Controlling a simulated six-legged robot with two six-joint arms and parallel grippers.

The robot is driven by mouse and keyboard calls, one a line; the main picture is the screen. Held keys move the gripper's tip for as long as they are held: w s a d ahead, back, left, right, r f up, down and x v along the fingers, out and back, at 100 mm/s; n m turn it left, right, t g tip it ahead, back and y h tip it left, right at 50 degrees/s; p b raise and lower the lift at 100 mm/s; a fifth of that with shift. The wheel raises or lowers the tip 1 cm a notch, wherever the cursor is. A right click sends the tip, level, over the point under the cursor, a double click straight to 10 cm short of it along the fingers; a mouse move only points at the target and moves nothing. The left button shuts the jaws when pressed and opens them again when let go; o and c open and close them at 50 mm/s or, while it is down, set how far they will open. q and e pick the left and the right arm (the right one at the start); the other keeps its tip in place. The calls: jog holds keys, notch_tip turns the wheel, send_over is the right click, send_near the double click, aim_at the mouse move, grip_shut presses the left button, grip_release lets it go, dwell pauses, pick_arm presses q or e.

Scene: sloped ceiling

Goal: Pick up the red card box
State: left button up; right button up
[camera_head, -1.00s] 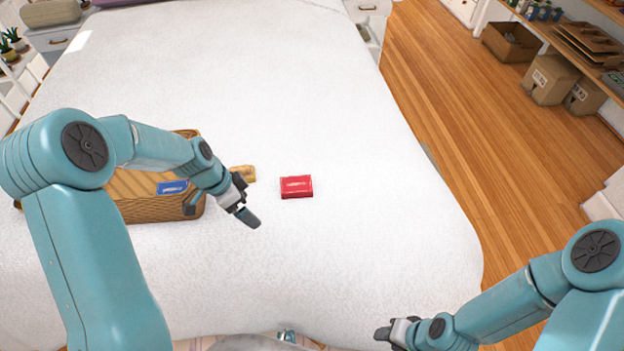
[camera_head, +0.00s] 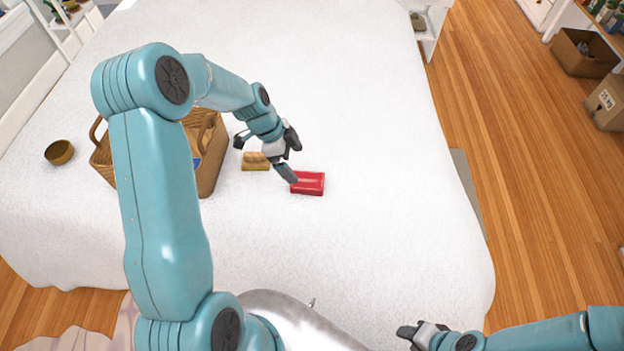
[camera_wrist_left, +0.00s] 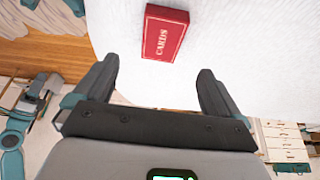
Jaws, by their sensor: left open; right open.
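The red card box (camera_head: 309,184) lies flat on the white bed. In the left wrist view the red box (camera_wrist_left: 165,32) shows the word CARDS and lies beyond the fingertips, between their lines and apart from them. My left gripper (camera_head: 267,157) is open and empty. In the head view one of its fingers overlaps the box's left edge; I cannot tell from there whether it touches. My right gripper (camera_head: 408,332) is at the bottom right, away from the box; its fingers show only small.
A wicker basket (camera_head: 208,178) stands left of the box, partly behind my left arm. A tan object (camera_head: 256,162) lies between basket and box. A brown bowl (camera_head: 59,152) is at far left. The bed (camera_head: 390,200) is clear right of the box.

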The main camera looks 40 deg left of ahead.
aim_at(307, 180)
pick_arm(q)
jog(key=x, duration=0.3)
jog(key=shift+s+f, duration=0.1)
jog(key=shift+f, duration=0.3)
jog(key=p+x, duration=0.2)
jog(key=x, duration=0.3)
jog(key=shift+w+f, duration=0.2)
jog(key=shift+f, duration=0.1)
jog(key=shift+f+b, duration=0.25)
jog(key=shift+b, duration=0.6)
jog(key=c, duration=1.2)
